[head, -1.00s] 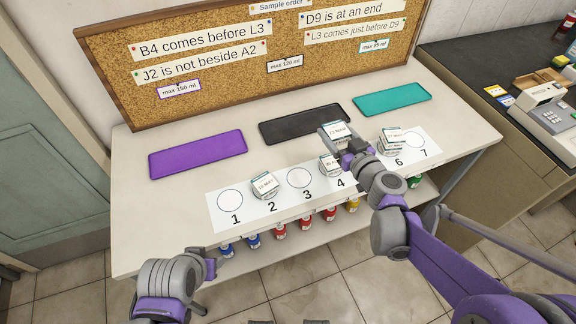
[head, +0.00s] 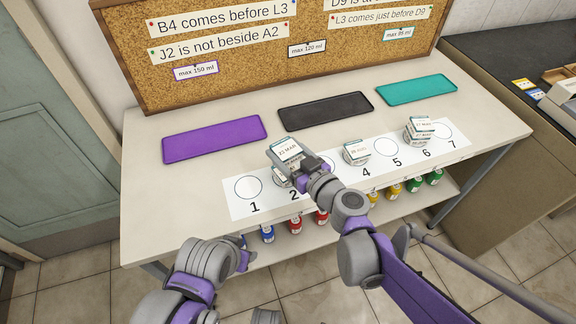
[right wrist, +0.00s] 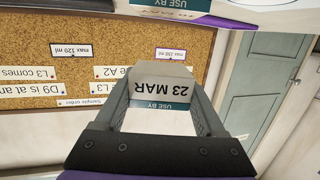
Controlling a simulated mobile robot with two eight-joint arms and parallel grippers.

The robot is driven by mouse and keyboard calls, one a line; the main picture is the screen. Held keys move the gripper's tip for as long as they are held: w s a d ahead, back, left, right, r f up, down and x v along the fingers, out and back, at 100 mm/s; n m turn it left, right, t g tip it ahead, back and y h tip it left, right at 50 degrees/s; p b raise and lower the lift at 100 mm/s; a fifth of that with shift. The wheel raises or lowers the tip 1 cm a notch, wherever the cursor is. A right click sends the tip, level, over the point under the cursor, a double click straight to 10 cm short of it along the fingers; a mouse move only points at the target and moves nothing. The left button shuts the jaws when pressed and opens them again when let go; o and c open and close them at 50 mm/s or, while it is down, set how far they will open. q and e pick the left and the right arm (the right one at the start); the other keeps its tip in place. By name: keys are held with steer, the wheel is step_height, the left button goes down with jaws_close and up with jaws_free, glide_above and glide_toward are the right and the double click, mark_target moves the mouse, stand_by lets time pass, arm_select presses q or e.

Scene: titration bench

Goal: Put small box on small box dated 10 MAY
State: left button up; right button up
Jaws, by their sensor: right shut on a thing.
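My right gripper (head: 307,172) is shut on a small white box (head: 286,151) with a teal band. In the right wrist view this held box (right wrist: 163,92) reads 23 MAR, USE BY. It is above spot 2 on the white numbered strip and partly hides another small box (head: 279,180) there. That lower box also shows in the right wrist view (right wrist: 172,9), cut by the edge; its date is not readable now. A gap shows between the two boxes in that view. My left gripper (head: 242,260) is low, in front of the table; its fingers are unclear.
One small box (head: 356,153) is at spot 4, and stacked boxes (head: 420,130) stand at spot 6. Spots 1, 5 and 7 look empty. Purple (head: 214,139), black (head: 325,110) and teal (head: 416,90) trays lie empty behind the strip (head: 238,209). Bottles (head: 321,217) stand on the lower shelf.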

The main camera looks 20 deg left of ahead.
mark_target(286, 163)
steer(key=shift+f+b, duration=0.65)
steer(key=shift+f, duration=1.7)
steer(key=shift+f, duration=0.15)
steer(key=o, duration=1.3)
steer(key=shift+o, duration=0.2)
steer(key=shift+r, duration=0.25)
steer(key=p+v, duration=0.1)
steer(key=v, duration=1.1)
steer(key=shift+f+p, duration=0.15)
steer(key=shift+p, duration=0.25)
